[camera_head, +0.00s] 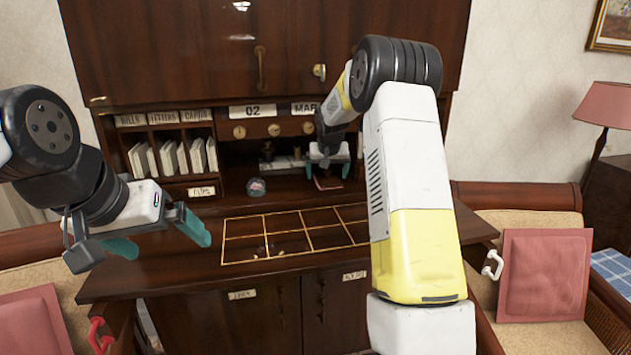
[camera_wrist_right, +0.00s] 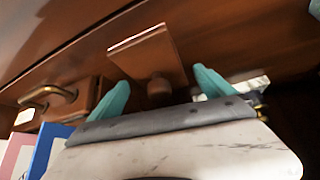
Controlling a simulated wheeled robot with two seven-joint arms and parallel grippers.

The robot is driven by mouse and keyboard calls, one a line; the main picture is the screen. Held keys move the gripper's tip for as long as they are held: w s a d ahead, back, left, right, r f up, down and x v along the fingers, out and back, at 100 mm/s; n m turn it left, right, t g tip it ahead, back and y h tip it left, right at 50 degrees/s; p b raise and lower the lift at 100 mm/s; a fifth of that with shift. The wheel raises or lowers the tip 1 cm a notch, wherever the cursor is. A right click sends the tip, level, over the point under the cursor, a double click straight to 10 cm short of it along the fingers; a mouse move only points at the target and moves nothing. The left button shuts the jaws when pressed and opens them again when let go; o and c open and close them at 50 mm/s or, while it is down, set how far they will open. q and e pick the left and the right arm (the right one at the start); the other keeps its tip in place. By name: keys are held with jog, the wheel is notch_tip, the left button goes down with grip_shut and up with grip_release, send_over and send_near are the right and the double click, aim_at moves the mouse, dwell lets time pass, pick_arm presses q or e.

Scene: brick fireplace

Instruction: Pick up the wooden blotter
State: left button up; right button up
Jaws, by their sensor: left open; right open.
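The wooden blotter is a reddish-brown block with a round knob. In the head view the blotter (camera_head: 327,184) lies at the back of the desk, partly hidden by my right gripper (camera_head: 328,169). In the right wrist view the blotter (camera_wrist_right: 148,52) is just ahead of my right gripper (camera_wrist_right: 160,85), with its knob pointing back between the two teal fingers. The fingers are open, one on each side of the knob, with gaps to it. My left gripper (camera_head: 163,237) is open and empty in front of the desk's left side.
A glass ball (camera_head: 256,187) stands left of the blotter on the desk. Letter slots (camera_head: 170,150) fill the back left. A gold-lined grid (camera_head: 290,233) marks the desk's front part, which looks largely clear. Cabinet doors (camera_head: 260,45) rise above.

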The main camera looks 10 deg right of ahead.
jog(key=c, duration=1.6)
jog(key=shift+r, duration=0.1)
